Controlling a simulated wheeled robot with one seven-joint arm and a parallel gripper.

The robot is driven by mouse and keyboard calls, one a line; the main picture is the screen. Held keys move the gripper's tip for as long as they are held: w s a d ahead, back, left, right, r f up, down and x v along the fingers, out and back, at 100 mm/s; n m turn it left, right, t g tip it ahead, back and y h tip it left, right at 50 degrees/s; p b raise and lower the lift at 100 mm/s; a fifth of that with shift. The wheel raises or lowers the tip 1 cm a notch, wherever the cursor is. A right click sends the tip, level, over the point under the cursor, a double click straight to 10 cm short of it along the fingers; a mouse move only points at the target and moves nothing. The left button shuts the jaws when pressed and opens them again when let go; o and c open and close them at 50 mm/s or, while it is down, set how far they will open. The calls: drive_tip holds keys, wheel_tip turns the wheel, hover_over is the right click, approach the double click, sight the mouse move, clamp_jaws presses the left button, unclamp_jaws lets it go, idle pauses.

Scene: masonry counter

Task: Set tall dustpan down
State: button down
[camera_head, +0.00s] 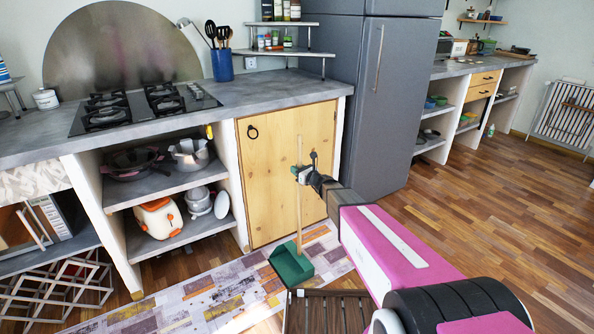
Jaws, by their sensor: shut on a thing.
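The tall dustpan (292,264) has a green pan at the foot of a long upright wooden handle. It stands in front of the wooden cabinet door, with its pan over the patterned rug. Whether the pan touches the rug or hangs just above it, I cannot tell. My gripper (301,174) is shut on the upper part of the handle. My arm reaches in from the lower right. The exact contact of the fingers is small in the picture.
A patterned rug (200,298) lies along the counter (255,95). A wooden cabinet door (270,190) stands behind the handle. A dark slatted wooden thing (327,312) is at the bottom edge, close to the pan. A grey fridge (385,120) stands right. Wooden floor (480,200) is clear at right.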

drive_tip(key=c, duration=0.9)
unclamp_jaws()
drive_tip(key=shift+c, duration=0.2)
drive_tip(key=v, duration=1.2)
drive_tip(key=s+d+f+n+g+h, duration=0.1)
drive_tip(key=s+f+n+g+h, duration=0.1)
drive_tip(key=s+n+g, duration=0.5)
drive_tip(key=s+d+f+n+g+h, duration=0.1)
drive_tip(key=s+f+n+g+h, duration=0.1)
drive_tip(key=s+n, duration=0.7)
drive_tip(key=s+d+f+n+g+h, duration=0.1)
drive_tip(key=s+d+n+g+h, duration=0.2)
drive_tip(key=s+d+n+h, duration=0.5)
drive_tip(key=s+d+n, duration=0.1)
drive_tip(key=d+n, duration=0.2)
drive_tip(key=d, duration=0.2)
drive_tip(key=shift+s+f+g+h, duration=0.25)
drive_tip(key=shift+g+h, duration=0.15)
